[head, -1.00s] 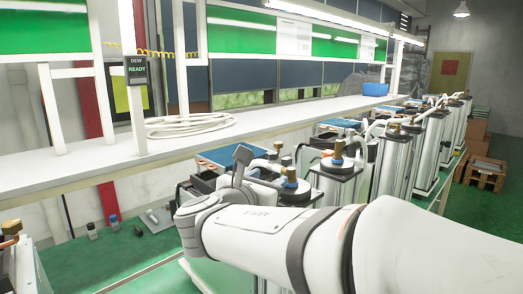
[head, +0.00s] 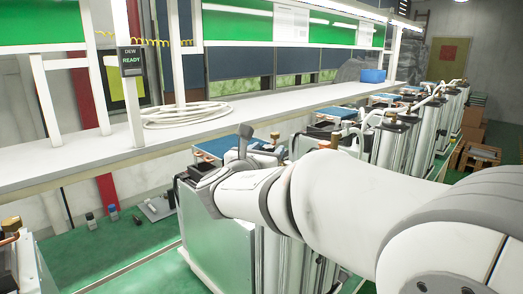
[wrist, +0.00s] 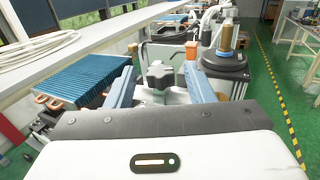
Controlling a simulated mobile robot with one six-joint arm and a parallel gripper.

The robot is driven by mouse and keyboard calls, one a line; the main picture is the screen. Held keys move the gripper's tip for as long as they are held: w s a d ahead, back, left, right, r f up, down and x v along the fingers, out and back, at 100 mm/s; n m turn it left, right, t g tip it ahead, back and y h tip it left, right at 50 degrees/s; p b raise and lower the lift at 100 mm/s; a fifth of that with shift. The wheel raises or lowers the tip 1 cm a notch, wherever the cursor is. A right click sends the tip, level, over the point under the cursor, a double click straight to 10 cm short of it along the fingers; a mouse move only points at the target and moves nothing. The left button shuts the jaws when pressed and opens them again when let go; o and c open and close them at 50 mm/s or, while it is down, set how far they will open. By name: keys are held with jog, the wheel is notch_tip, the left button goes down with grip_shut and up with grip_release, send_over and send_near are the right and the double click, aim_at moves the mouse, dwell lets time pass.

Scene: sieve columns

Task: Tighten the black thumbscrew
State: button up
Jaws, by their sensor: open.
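The black thumbscrew (wrist: 158,74), a dark knob with lobes, shows in the wrist view just ahead of my gripper, near the middle. My gripper (wrist: 159,84) is open, with one blue finger to the left of the knob and one to the right. Gaps show on both sides, so the fingers do not appear to touch it. Pale fittings lie under the knob. In the head view my arm covers this area, and I cannot make out the thumbscrew there.
A finned blue block with copper pipes (wrist: 82,78) lies close on the left. A black round cap with a brass post (wrist: 226,60) stands on the right. The white bench (head: 225,120) runs behind, with a coiled white hose (head: 187,114). More columns stand farther right.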

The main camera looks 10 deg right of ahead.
jog(key=shift+c, duration=0.3)
jog(key=c, duration=0.9)
jog(key=shift+c, duration=0.2)
jog(key=shift+a+h, duration=0.1)
jog(key=shift+h, duration=0.2)
jog(key=shift+w+a+m+g+h+p, duration=0.1)
jog(key=shift+w+m+g+h+p, duration=0.3)
jog(key=shift+m+g+h, duration=1.4)
jog(key=shift+w+a+m+g+h+p, duration=0.1)
jog(key=shift+m+g+h+p, duration=0.65)
jog(key=shift+m+g, duration=2.05)
jog(key=shift+w+a+m+g+h+p, duration=0.15)
jog(key=shift+m+g+h+p, duration=0.8)
jog(key=shift+g, duration=2.25)
jog(key=shift+d+m+g+h+b, duration=0.1)
jog(key=shift+m+g+h+b, duration=0.25)
jog(key=shift+m, duration=0.2)
